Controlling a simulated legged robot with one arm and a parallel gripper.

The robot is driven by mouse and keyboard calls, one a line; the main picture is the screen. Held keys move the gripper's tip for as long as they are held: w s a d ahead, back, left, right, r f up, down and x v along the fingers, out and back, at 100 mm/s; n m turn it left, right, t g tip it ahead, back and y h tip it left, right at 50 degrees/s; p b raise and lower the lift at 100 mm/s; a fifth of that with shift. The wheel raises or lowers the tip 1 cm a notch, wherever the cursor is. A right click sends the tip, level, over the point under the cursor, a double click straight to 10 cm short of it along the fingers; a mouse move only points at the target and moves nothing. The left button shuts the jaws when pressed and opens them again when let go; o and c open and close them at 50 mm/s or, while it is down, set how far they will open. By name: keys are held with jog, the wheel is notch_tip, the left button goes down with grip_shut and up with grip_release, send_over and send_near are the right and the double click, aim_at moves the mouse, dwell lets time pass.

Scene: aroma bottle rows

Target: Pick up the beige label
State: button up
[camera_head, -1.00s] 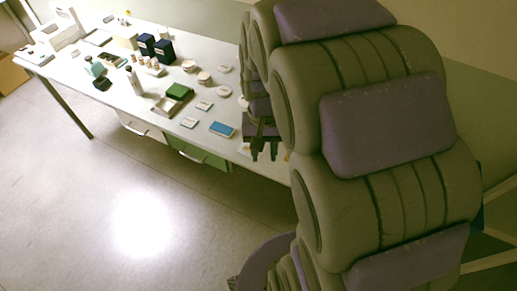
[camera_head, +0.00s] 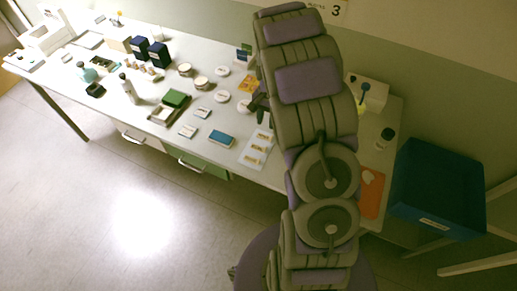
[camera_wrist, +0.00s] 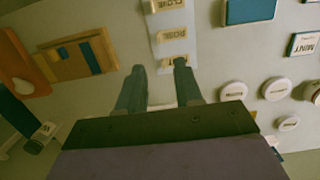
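Beige labels lie in a column on a pale sheet (camera_head: 243,164) near the front edge of the table. One beige label (camera_head: 257,148) is in the middle of that column. In the wrist view the beige labels (camera_wrist: 172,33) lie on the same sheet (camera_wrist: 164,46) at the top centre, beyond my fingertips. The nearest label (camera_wrist: 174,62) shows beside my right-hand fingertip, partly covered. My gripper (camera_wrist: 160,69) is open, with nothing between its fingers. In the head view my gripper (camera_head: 257,103) is above the table behind the sheet, partly hidden by my arm.
A blue box (camera_head: 222,138) lies left of the sheet. Round white lids (camera_wrist: 277,89) and a "MINT" card (camera_wrist: 304,44) are at right in the wrist view. A wooden tray (camera_wrist: 77,58) is at left. A large blue bin (camera_head: 437,190) stands right of the table.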

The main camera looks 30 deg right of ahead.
send_near(266, 147)
jog(key=a+f, duration=0.1)
jog(key=f+b, duration=0.1)
jog(key=f, duration=0.1)
jog(key=shift+s+a, duration=0.2)
jog(key=shift+a, duration=0.2)
jog(key=shift+a+f, duration=0.25)
jog(key=shift+a, duration=0.05)
jog(key=f, duration=0.1)
jog(key=d+f, duration=0.1)
jog(key=f, duration=0.1)
jog(key=d+f, duration=0.1)
jog(key=f, duration=0.1)
jog(key=shift+s+d+b, duration=0.1)
jog(key=shift+s+b, duration=0.05)
jog(key=shift+b, duration=0.15)
jog(key=shift+f, duration=0.2)
jog(key=shift+a+r, duration=0.1)
jog(key=shift+a, duration=0.75)
jog(key=shift+c, duration=1.4)
jog(key=shift+d, duration=0.35)
jog(key=c, duration=0.3)
jog(key=shift+d, duration=0.3)
grip_shut()
